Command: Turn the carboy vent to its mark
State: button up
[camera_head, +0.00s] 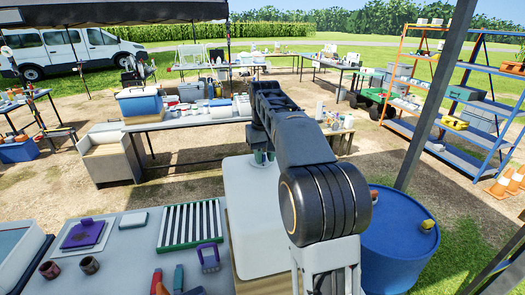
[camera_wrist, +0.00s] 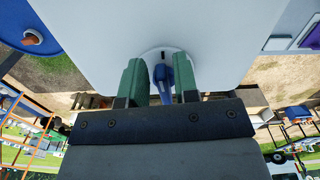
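The blue carboy vent (camera_wrist: 162,76) sits on a pale round disc (camera_wrist: 148,54) on a broad white surface. A short dark mark (camera_wrist: 163,55) shows on the disc, just beyond the vent's end in the wrist view. My gripper (camera_wrist: 158,80) has its green fingers apart, one on each side of the vent. A gap shows on the left; the right finger is very close to the vent, and I cannot tell whether it touches. In the head view my gripper (camera_head: 263,157) is at the far end of the white surface (camera_head: 250,215); my arm hides the vent.
A blue drum (camera_head: 400,235) stands to the right, with a small yellow item (camera_head: 428,224) on top. A cluttered table (camera_head: 190,120) stands behind.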

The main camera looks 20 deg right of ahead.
grip_shut()
jog(key=shift+a+m, duration=0.15)
jog(key=shift+m, duration=0.35)
jog(key=shift+o, duration=1.6)
grip_release()
notch_tip(320, 180, up, 14)
jog(key=p, duration=0.3)
jog(key=shift+f, duration=0.1)
